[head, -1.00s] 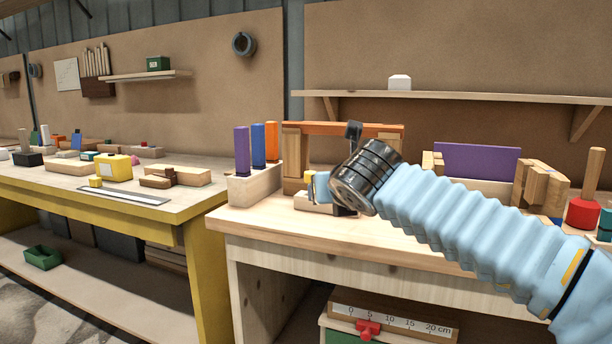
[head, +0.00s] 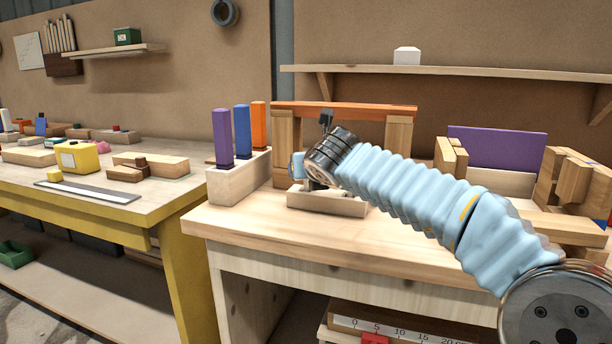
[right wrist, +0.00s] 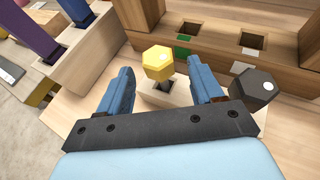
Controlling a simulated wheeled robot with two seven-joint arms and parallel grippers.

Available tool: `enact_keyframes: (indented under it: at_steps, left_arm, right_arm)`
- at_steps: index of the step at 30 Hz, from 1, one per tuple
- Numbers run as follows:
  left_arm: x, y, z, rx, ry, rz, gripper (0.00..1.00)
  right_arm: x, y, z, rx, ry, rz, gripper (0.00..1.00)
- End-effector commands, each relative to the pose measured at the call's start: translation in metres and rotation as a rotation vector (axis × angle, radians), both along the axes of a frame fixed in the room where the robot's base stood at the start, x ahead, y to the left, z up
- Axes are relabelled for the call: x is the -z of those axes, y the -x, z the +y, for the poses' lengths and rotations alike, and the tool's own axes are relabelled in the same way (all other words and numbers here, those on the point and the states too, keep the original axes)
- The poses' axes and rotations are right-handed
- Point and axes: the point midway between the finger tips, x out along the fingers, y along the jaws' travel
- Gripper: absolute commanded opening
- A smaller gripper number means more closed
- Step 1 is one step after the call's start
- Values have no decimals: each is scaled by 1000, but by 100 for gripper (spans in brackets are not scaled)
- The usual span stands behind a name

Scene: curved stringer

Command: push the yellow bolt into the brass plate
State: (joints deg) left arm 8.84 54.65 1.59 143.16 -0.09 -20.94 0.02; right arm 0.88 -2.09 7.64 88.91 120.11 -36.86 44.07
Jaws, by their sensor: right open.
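The yellow bolt (right wrist: 157,64) has a hexagonal head with a pale dot and a dark shank. It stands upright in a pale wooden block (right wrist: 152,97) in the right wrist view. My right gripper (right wrist: 165,84) is open, its blue fingers on either side of the bolt with visible gaps. In the head view my right gripper (head: 308,168) is over the pale block (head: 345,207), and my wrist hides the bolt. A dark hex-headed bolt (right wrist: 256,87) is just right of the right finger. I cannot make out a brass plate. My left gripper is not in view.
A wooden beam with square holes (right wrist: 215,38) lies beyond the bolt. A holder (head: 238,178) with purple, blue and orange bars stands left of the gripper. A wooden arch with an orange top (head: 345,110) stands behind. The bench front (head: 300,235) is clear.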

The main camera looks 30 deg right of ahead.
Motion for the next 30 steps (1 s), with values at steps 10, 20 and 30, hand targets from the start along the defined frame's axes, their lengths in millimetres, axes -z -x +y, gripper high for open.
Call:
enact_keyframes:
  at_steps: [10,20,30]
  left_arm:
    - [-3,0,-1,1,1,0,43]
    - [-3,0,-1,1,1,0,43]
    - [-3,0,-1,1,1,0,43]
  right_arm:
    - [16,-42,-14,0,0,1,66]
    - [18,-48,-16,0,0,0,61]
    - [18,-47,-16,0,0,0,9]
